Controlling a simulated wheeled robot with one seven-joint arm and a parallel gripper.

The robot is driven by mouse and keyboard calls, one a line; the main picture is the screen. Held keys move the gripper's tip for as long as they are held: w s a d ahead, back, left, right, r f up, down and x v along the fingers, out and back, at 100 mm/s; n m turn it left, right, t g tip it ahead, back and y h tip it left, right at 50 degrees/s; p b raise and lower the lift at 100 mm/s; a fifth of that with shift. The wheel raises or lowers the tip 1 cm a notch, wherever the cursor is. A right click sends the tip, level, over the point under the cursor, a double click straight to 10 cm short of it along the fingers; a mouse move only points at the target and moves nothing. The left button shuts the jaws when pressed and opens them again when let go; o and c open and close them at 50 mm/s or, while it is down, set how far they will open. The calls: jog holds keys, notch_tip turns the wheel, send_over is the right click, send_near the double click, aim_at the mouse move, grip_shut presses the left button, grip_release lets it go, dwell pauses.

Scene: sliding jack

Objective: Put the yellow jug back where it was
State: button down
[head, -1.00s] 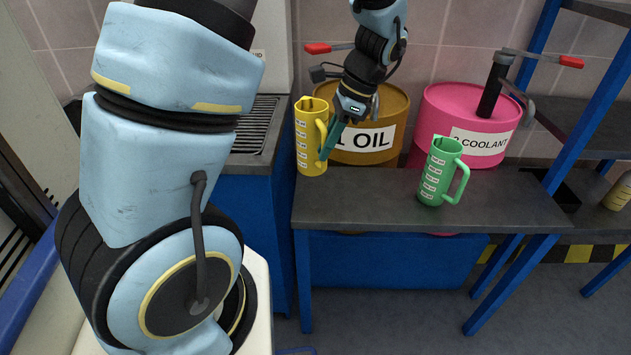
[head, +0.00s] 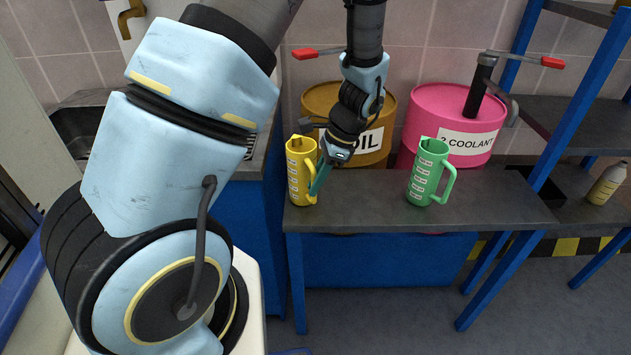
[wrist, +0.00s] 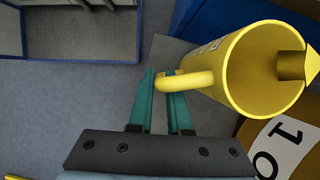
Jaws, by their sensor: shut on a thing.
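The yellow jug (head: 299,172) is upright at the left end of the grey bench (head: 375,212), in front of the oil drum. Its base is at or just above the bench top; I cannot tell whether it touches. My gripper (head: 319,182) is shut on the jug's handle, on the jug's right side. In the wrist view my teal fingers (wrist: 162,92) are on either side of the yellow handle (wrist: 190,80), and the jug's open top (wrist: 268,68) faces the camera.
A green jug (head: 428,172) stands on the bench to the right. Behind are a brown oil drum (head: 386,105) and a pink coolant drum (head: 430,103) with a pump and red handle. Blue shelving (head: 575,85) rises at the right. The bench between the jugs is clear.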

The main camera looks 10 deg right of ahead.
jog(key=c, duration=0.8)
grip_release()
jog(key=shift+f, duration=0.1)
jog(key=shift+c, duration=0.2)
jog(key=b+v, duration=0.2)
jog(key=v, duration=1)
jog(key=s+a+n+h, duration=0.1)
jog(key=a+n+h, duration=0.1)
jog(key=a+n, duration=0.6)
jog(key=s+a+n+t+h, duration=0.1)
jog(key=s+a+n+h, duration=0.1)
jog(key=a+n, duration=0.7)
jog(key=a+r, duration=0.1)
jog(key=a, duration=0.4)
jog(key=shift+s+h, duration=0.35)
jog(key=shift+h, duration=0.05)
